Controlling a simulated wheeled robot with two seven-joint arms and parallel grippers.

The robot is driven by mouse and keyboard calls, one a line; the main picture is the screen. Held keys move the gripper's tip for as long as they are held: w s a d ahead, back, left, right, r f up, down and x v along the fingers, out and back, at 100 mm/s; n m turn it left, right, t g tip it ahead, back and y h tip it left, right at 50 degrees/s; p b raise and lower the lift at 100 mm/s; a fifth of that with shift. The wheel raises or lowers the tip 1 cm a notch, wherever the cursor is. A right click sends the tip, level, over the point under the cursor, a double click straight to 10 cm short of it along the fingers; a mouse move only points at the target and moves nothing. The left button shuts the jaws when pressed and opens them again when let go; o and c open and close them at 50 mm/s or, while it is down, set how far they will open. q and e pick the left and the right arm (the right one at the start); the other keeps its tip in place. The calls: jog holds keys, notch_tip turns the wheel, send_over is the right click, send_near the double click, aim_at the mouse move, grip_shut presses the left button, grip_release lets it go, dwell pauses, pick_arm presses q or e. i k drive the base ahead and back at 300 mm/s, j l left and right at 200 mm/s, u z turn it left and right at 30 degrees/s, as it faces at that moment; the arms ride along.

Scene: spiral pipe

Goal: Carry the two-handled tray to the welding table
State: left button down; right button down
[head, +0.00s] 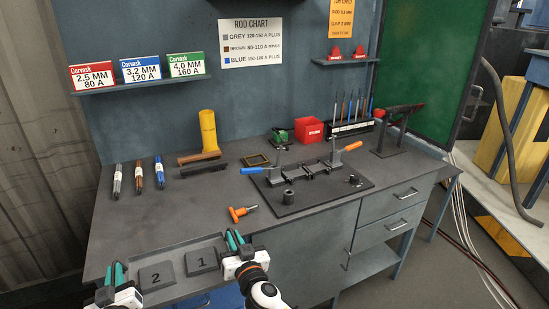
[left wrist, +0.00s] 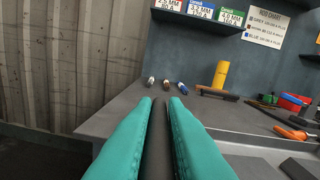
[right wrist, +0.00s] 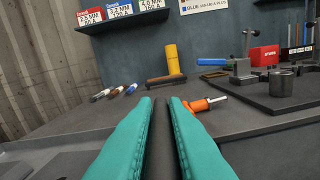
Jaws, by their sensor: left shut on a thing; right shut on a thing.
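The grey two-handled tray (head: 178,249) is low in the head view, at the front left part of the welding table (head: 130,215). It carries two dark plates, marked 2 (head: 157,276) and 1 (head: 201,262). I cannot tell whether it touches the table top. My left gripper (head: 117,272) is at the tray's left end, shut on a dark handle (left wrist: 157,140) between its teal fingers. My right gripper (head: 235,241) is at the right end, shut on the other handle (right wrist: 162,140). The fingers hide much of both handles.
An orange-handled tool (head: 240,213) lies just beyond my right gripper. A black fixture plate (head: 335,195) with clamps stands to the right. Several rods (head: 138,175) and a yellow cylinder (head: 208,130) are at the back. The table's left middle is clear.

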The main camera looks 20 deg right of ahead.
aim_at(172, 215)
jog(key=i, duration=0.9)
